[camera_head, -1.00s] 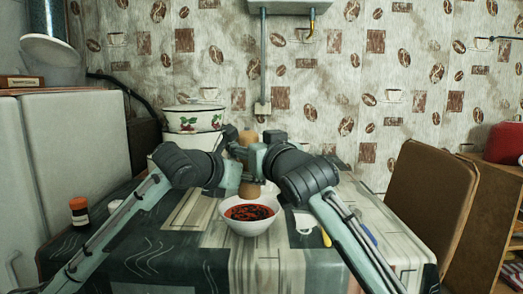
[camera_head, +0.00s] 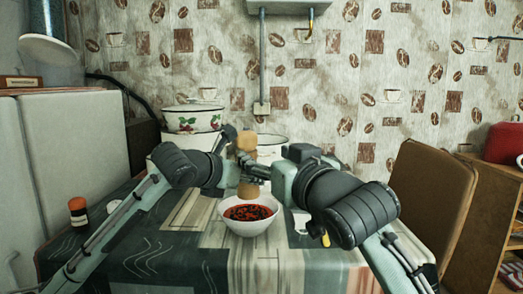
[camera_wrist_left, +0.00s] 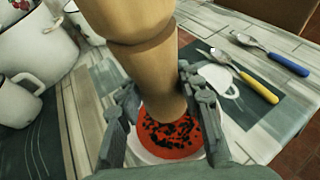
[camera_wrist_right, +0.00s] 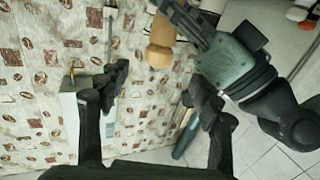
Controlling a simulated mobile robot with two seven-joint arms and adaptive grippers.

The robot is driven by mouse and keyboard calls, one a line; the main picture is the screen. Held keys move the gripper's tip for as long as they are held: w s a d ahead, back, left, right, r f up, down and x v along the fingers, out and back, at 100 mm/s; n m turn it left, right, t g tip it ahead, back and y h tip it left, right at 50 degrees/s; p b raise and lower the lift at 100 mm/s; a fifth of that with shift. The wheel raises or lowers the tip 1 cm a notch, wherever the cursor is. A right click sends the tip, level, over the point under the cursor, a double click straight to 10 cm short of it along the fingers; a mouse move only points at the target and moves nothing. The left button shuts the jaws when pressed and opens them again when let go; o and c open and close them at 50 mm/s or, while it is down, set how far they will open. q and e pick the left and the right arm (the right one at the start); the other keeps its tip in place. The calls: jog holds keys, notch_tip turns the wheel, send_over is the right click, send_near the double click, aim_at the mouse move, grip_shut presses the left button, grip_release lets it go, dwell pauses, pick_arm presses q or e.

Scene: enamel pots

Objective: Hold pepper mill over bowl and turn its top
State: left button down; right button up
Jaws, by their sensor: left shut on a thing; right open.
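A wooden pepper mill (camera_head: 249,188) stands upright over a white bowl (camera_head: 250,228) holding red food with dark bits. My left gripper (camera_head: 241,172) is shut on the mill's body; in the left wrist view its fingers (camera_wrist_left: 150,118) flank the mill (camera_wrist_left: 150,75), with the bowl (camera_wrist_left: 192,150) below. My right gripper (camera_head: 266,172) is open beside the mill, on its right. In the right wrist view the mill's rounded wooden end (camera_wrist_right: 159,55) shows beyond the open fingers (camera_wrist_right: 155,92), apart from them. In the head view the grippers partly hide the mill's middle.
Enamel pots (camera_head: 193,118) stand at the table's back. A yellow-handled utensil (camera_wrist_left: 258,88) and a blue-handled one (camera_wrist_left: 285,62) lie right of the bowl. An orange-and-black jar (camera_head: 78,212) stands at the table's left. A brown chair (camera_head: 430,205) is at the right.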

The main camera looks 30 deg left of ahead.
aim_at(252, 140)
jog(key=w+a+n+g, duration=0.1)
jog(key=w+a, duration=0.1)
jog(key=a, duration=0.1)
jog(key=w+a+r+n+g+y, duration=0.1)
jog(key=w+a+g, duration=0.1)
jog(key=a, duration=0.1)
jog(key=w+a+n+g+y, duration=0.1)
jog(key=w+a, duration=0.2)
jog(key=a, duration=0.1)
jog(key=shift+w+r+n+g, duration=0.1)
jog(key=shift+r+n+g, duration=0.05)
jog(key=shift+n+g, duration=0.25)
jog(key=c, duration=1.2)
jog(key=shift+m+t+h, duration=0.3)
jog(key=shift+m+t, duration=0.5)
jog(key=shift+t, duration=0.4)
